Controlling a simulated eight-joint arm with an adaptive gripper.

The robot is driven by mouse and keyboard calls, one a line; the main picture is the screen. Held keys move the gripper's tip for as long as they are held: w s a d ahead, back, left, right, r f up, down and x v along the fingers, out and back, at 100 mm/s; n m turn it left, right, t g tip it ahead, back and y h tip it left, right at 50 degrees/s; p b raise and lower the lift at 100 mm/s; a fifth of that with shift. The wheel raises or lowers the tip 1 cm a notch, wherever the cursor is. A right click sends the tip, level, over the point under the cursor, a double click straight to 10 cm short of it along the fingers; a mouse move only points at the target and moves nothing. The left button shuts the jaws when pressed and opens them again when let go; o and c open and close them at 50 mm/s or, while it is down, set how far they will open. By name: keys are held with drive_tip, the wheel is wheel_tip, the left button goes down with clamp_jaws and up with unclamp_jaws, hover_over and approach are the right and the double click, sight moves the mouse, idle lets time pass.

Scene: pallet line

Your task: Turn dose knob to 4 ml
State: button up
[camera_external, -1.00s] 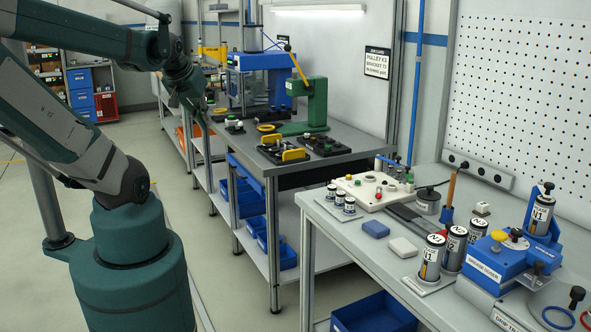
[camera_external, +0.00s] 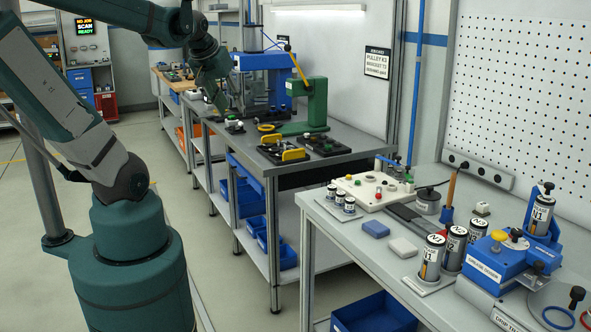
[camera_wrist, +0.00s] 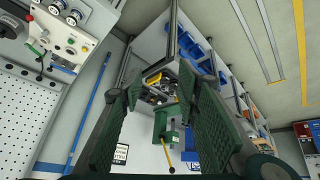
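The grease doser (camera_external: 497,262) is a blue unit on the right bench in the external view, with a label on its front. It carries a yellow knob (camera_external: 499,235) and a dark knob (camera_external: 515,233) on top, and a canister marked N1 (camera_external: 542,213) stands in it. I cannot read any dose scale or knob setting. My gripper (camera_external: 222,106) is over the middle bench, far from the doser. In the wrist view my gripper (camera_wrist: 160,85) has its two green fingers wide apart with nothing between them. I cannot make out the doser there.
A white control box (camera_external: 374,190) and several canisters (camera_external: 456,246) stand on the right bench. A green press (camera_external: 316,103) and a blue machine (camera_external: 262,78) stand close to my gripper. A vertical blue pipe (camera_external: 416,85) rises between the benches. A pegboard (camera_external: 520,90) backs the right bench.

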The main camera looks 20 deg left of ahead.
drive_tip(key=w+d+r+g+h+p, duration=0.1)
drive_tip(key=w+d+r, duration=0.25)
drive_tip(key=d, duration=0.75)
drive_tip(key=w+d+r+g+p, duration=0.15)
drive_tip(key=w+d, duration=0.25)
drive_tip(key=d, duration=0.7)
drive_tip(key=s+d+g+p, duration=0.2)
drive_tip(key=d, duration=2.1)
drive_tip(key=s+d+f+p, duration=0.15)
drive_tip(key=s+d, duration=0.35)
drive_tip(key=d, duration=0.6)
drive_tip(key=s+d+f, duration=0.3)
drive_tip(key=s+d, duration=0.2)
drive_tip(key=d, duration=0.5)
drive_tip(key=s+d+f, duration=0.2)
drive_tip(key=s+d, duration=0.4)
drive_tip(key=s+d+f+g+y+p, duration=0.1)
drive_tip(key=s+d+f, duration=0.2)
drive_tip(key=s+d, duration=0.3)
drive_tip(key=s+d+f+y+p, duration=0.1)
drive_tip(key=s+d+f, duration=0.2)
drive_tip(key=s+d, duration=0.3)
drive_tip(key=shift+s+d+f+g, duration=0.15)
drive_tip(key=shift+s+g, duration=0.2)
drive_tip(key=shift+s, duration=0.65)
drive_tip(key=shift+s+d+f, duration=0.1)
drive_tip(key=shift+s+f, duration=0.05)
drive_tip(key=shift+s, duration=0.2)
drive_tip(key=shift+f, duration=0.15)
